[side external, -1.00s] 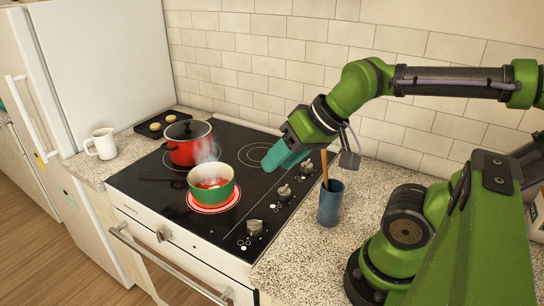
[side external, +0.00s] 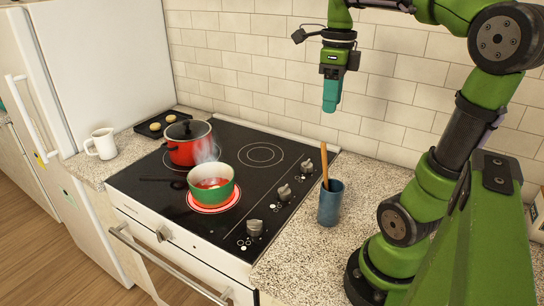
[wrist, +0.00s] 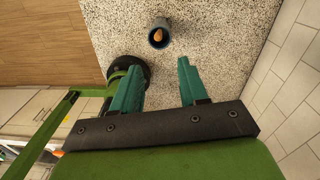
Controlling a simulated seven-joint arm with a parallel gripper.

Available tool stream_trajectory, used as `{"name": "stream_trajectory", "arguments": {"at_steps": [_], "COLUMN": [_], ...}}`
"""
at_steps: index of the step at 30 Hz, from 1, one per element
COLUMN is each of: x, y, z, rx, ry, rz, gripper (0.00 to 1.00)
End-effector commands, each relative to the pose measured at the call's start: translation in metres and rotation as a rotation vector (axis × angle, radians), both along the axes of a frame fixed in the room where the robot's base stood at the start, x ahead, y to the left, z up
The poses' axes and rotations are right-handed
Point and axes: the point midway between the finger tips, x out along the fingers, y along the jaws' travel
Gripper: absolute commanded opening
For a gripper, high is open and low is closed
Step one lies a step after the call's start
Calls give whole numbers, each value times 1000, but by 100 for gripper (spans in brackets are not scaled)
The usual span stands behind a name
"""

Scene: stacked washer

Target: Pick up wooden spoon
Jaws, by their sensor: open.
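The wooden spoon (side external: 324,162) stands in a blue cup (side external: 329,207) on the granite counter, right of the stove. Its handle sticks up above the rim and its lower part is hidden inside the cup. In the wrist view the spoon (wrist: 158,36) shows end-on in the round mouth of the cup (wrist: 160,26). My gripper (side external: 331,108) points down, high above the counter and above the cup. In the wrist view my gripper (wrist: 160,75) has its two teal fingers apart with nothing between them, and the cup lies beyond the fingertips.
A steaming green pot (side external: 213,187) sits on a glowing burner of the black stovetop (side external: 262,154). A red pot (side external: 187,142) with a dark lid stands behind it. A white mug (side external: 101,144) and a dark tray (side external: 148,126) are further left. Tiled wall (side external: 255,60) runs behind.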

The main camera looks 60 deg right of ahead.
Motion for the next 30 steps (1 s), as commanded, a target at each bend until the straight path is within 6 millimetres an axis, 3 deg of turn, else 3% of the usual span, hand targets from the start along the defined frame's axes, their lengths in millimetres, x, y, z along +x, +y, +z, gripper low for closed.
{"name": "stream_trajectory", "arguments": {"at_steps": [5,15,25,30], "x": [-1,-1,0,1], "y": [2,5,6,8], "z": [-21,-94,-123,-149], "rx": [5,6,4,6], "ry": [6,4,1,4], "rz": [-22,-19,-18,-18], "gripper": [43,43,43,43]}}
